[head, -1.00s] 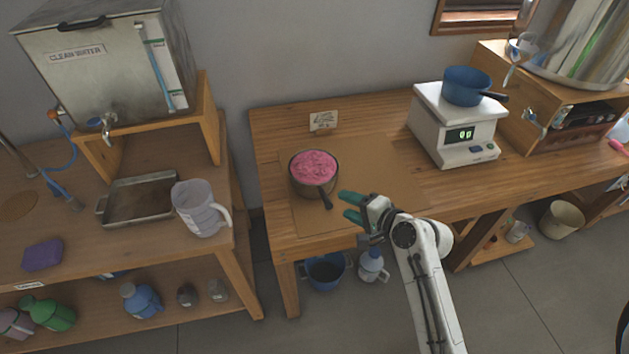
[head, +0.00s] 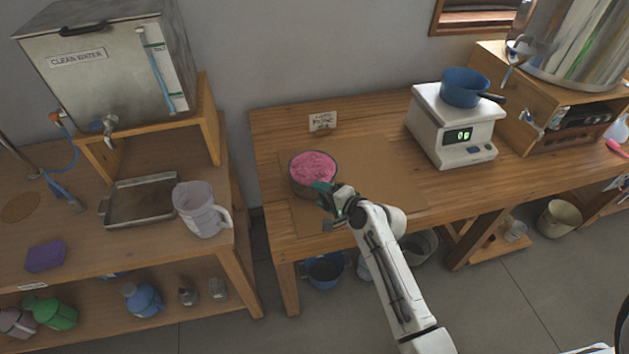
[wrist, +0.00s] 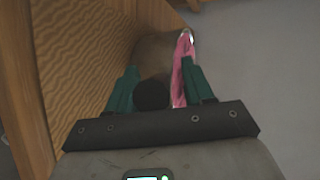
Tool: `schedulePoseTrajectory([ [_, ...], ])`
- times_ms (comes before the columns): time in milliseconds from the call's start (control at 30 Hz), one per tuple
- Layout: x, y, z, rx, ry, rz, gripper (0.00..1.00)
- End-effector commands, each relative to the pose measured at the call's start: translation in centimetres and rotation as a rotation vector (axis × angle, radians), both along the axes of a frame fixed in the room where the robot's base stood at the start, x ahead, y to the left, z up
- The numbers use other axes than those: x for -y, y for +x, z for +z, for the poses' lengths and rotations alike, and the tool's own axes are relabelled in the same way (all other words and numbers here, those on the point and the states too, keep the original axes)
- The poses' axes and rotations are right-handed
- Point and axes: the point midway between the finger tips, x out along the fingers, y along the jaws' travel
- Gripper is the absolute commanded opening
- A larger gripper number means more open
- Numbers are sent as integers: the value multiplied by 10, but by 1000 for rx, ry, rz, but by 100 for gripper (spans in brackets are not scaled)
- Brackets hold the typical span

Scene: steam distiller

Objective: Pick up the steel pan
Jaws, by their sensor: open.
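The steel pan (head: 300,187), filled with pink stuff (head: 313,165), stands on the brown mat on the middle table. Its dark handle is mostly hidden by my gripper in the head view. My gripper (head: 327,191) is open at the pan's front right side, its green fingers close to the pan. In the wrist view, the pan (wrist: 152,48) lies ahead, with a strip of pink along its right. The dark round handle end (wrist: 151,95) shows between the two green fingers of my gripper (wrist: 160,88). I cannot tell whether either finger touches it.
A white scale (head: 449,130) bearing a blue pot (head: 466,86) stands to the right on the table. A small card (head: 322,122) stands behind the pan. The left bench holds a clear pitcher (head: 200,208) and a metal tray (head: 141,202). The mat right of the pan is clear.

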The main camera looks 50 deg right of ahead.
Motion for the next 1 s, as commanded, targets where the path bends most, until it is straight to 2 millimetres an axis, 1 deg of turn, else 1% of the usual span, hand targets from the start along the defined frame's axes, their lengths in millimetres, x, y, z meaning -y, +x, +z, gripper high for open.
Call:
schedulePoseTrajectory([
  [100,0,0,0,0,0,0,52],
  [633,0,0,0,0,0,0,1],
  [1000,0,0,1,1,-1,0,0],
])
